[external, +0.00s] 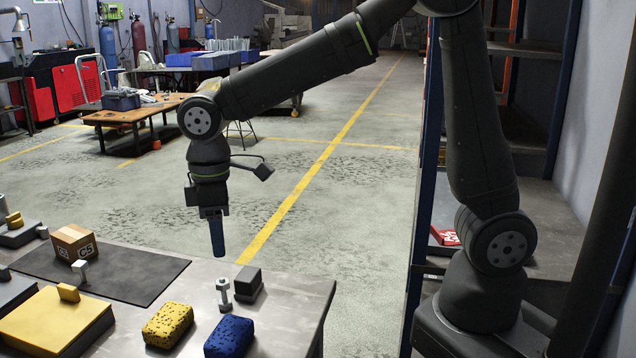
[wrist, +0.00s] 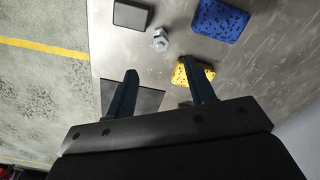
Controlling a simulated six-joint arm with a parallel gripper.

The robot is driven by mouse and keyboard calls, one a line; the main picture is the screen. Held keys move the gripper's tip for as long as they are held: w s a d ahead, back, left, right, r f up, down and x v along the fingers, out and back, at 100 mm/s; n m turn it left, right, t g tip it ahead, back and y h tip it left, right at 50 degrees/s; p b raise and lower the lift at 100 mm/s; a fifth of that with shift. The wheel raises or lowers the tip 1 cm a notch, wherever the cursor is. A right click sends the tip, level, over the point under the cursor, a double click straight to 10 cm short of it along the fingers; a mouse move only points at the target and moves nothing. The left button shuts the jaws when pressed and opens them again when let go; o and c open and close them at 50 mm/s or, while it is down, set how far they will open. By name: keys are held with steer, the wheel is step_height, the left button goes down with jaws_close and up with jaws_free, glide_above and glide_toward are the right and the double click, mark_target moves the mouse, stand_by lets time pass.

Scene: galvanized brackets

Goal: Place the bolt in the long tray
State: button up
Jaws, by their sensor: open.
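The grey metal bolt (external: 224,294) stands upright on the metal table near its right end; it also shows in the wrist view (wrist: 160,40). My gripper (external: 217,252) hangs pointing down above the table's far edge, above and apart from the bolt. In the wrist view its two fingers (wrist: 160,70) are spread with nothing between them, and the bolt lies beyond their tips. I cannot tell which thing is the long tray; grey tray-like pieces (external: 12,291) are cut off at the left edge of the external view.
A dark grey block (external: 248,284) stands close beside the bolt. A yellow speckled sponge (external: 168,325) and a blue one (external: 229,336) lie nearer the camera. A yellow, knobbed flat box (external: 52,325), a dark mat (external: 140,280) and a cardboard box (external: 73,242) are further left.

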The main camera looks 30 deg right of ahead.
mark_target(222, 278)
step_height(222, 278, up, 4)
steer(key=n, duration=0.3)
step_height(222, 278, down, 10)
steer(key=shift+d+f, duration=0.1)
steer(key=shift+a+f, duration=0.2)
steer(key=shift+f, duration=3)
jaws_close()
steer(key=shift+r, duration=0.15)
